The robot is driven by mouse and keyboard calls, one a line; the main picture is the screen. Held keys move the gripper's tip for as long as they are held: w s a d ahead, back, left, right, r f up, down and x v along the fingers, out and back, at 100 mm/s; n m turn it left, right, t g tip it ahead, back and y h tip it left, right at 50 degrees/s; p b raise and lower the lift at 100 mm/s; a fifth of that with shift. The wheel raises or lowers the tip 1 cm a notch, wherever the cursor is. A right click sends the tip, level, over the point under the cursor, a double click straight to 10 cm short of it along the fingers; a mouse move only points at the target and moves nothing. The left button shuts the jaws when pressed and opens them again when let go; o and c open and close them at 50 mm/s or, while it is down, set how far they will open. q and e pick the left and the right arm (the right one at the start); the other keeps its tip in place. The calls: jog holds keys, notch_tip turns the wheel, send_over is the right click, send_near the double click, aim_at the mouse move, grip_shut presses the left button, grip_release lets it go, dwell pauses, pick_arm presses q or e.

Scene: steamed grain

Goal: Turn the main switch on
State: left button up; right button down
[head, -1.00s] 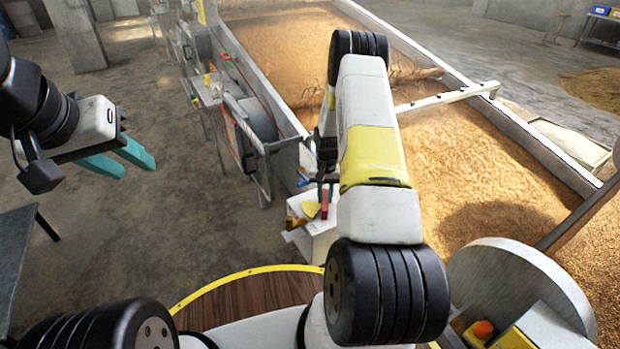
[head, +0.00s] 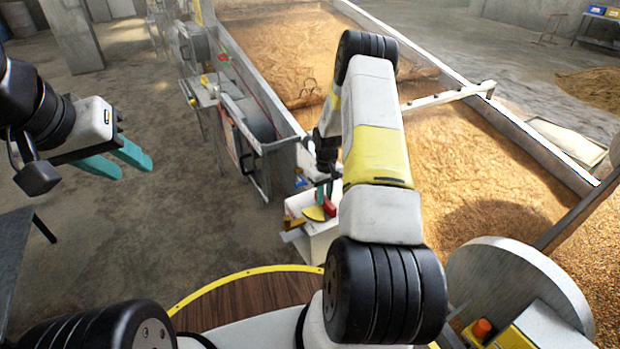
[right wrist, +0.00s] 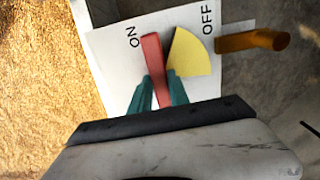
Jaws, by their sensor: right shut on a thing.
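The main switch is a white box (head: 320,240) with a red lever (right wrist: 153,62) and a yellow sector (right wrist: 193,56) on its white plate. In the right wrist view, the plate carries the words ON at the left and OFF at the right. The lever stands by ON, with the yellow sector on its OFF side. The teal fingers of my right gripper (right wrist: 157,92) are shut on the red lever; in the head view, my forearm partly hides them. My left gripper (head: 124,166) is open and empty over the floor at the left, far from the switch.
An orange handle (right wrist: 252,41) sticks out beside the plate on the OFF side. A long trough of grain (head: 450,140) lies behind and right of the switch. A grey table (head: 12,250) stands at the left edge. The floor between is clear.

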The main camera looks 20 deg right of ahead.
jog(key=shift+w, duration=0.1)
jog(key=c, duration=1.2)
grip_release()
jog(key=shift+c, duration=0.2)
jog(key=shift+r, duration=3.95)
jog(key=shift+r, duration=0.1)
